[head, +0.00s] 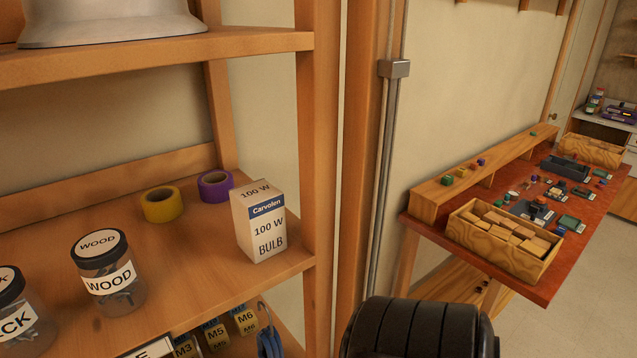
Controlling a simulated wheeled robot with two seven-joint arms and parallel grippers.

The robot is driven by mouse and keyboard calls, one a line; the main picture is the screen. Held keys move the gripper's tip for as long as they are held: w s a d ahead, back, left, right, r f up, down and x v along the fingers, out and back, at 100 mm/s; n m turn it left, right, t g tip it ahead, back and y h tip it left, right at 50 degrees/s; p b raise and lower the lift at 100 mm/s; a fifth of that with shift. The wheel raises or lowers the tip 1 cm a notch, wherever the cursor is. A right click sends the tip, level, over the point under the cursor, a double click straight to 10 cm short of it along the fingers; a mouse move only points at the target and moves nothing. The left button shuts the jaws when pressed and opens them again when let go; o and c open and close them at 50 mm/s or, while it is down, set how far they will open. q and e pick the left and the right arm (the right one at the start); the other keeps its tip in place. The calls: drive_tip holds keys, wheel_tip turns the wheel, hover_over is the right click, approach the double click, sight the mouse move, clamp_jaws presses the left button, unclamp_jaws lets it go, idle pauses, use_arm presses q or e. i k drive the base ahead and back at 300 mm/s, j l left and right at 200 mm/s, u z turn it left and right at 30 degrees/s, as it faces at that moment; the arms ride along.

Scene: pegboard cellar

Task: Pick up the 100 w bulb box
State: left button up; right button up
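The 100 w bulb box (261,222) is a white carton with a blue "Carvolen" band and the words "100 W BULB". It stands upright on the middle wooden shelf (200,262), near the right post and the shelf's front edge. No gripper is near it in view. A black ribbed rounded part, seemingly of my own arm, shows at the bottom centre right. Neither gripper's fingers are in view.
A purple tape roll (215,186) and a yellow tape roll (162,204) lie behind and left of the box. A "WOOD" jar (107,272) stands further left. The shelf post (321,180) rises close on the right. A workbench (552,272) with crates stands at right.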

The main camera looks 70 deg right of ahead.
sight(257, 206)
drive_tip(key=z, duration=1.6)
